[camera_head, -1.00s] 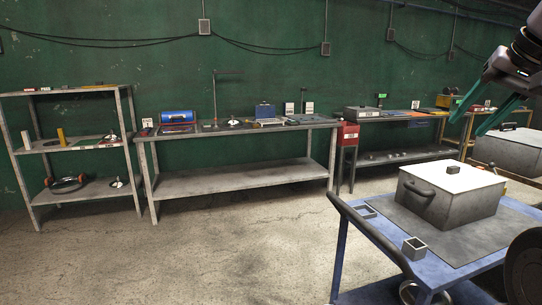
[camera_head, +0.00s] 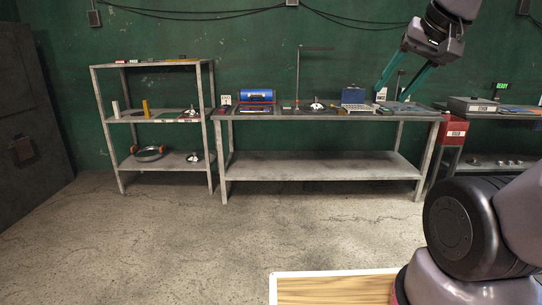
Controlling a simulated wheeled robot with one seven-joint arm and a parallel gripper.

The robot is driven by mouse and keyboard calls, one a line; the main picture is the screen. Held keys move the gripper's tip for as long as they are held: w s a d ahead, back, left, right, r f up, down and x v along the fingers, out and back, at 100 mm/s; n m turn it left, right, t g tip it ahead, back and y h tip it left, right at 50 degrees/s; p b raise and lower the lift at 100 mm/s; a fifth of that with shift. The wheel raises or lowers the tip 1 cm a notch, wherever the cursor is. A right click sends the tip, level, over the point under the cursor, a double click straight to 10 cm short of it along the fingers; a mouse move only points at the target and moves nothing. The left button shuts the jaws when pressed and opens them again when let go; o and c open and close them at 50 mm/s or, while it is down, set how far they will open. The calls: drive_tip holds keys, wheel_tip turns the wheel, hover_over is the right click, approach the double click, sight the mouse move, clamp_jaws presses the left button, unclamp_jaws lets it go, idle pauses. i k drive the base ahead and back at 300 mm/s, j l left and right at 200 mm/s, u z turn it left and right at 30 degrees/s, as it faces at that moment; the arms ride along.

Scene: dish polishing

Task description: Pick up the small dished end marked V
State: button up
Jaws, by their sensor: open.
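Several small shiny domed pieces that look like dished ends show in the head view; no V mark is readable on any. One (camera_head: 317,106) sits on the bench top, one (camera_head: 190,113) on the middle shelf of the left rack, and one (camera_head: 194,157) on its lower shelf. My gripper (camera_head: 392,93) is at the upper right, with its two teal fingers apart and pointing down, empty. It overlaps the right part of the bench top in the picture; its true distance from the bench is hard to tell.
The grey rack (camera_head: 165,172) also holds a large ring (camera_head: 149,154). The bench (camera_head: 320,165) carries a blue cylinder (camera_head: 257,96) and a blue box (camera_head: 353,95). A wood-topped surface (camera_head: 335,289) is at the bottom. Open concrete floor (camera_head: 260,230) lies before rack and bench.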

sight(315, 106)
drive_tip(key=i+u, duration=0.1)
drive_tip(key=i, duration=1.8)
drive_tip(key=i+z, duration=0.1)
drive_tip(key=i, duration=0.4)
drive_tip(key=i+j+z, duration=0.1)
drive_tip(key=i, duration=0.35)
drive_tip(key=i+j+z, duration=0.15)
drive_tip(key=i, duration=0.35)
drive_tip(key=i+j+z, duration=0.1)
drive_tip(key=i, duration=0.4)
drive_tip(key=i+j+z, duration=0.25)
drive_tip(key=i, duration=0.2)
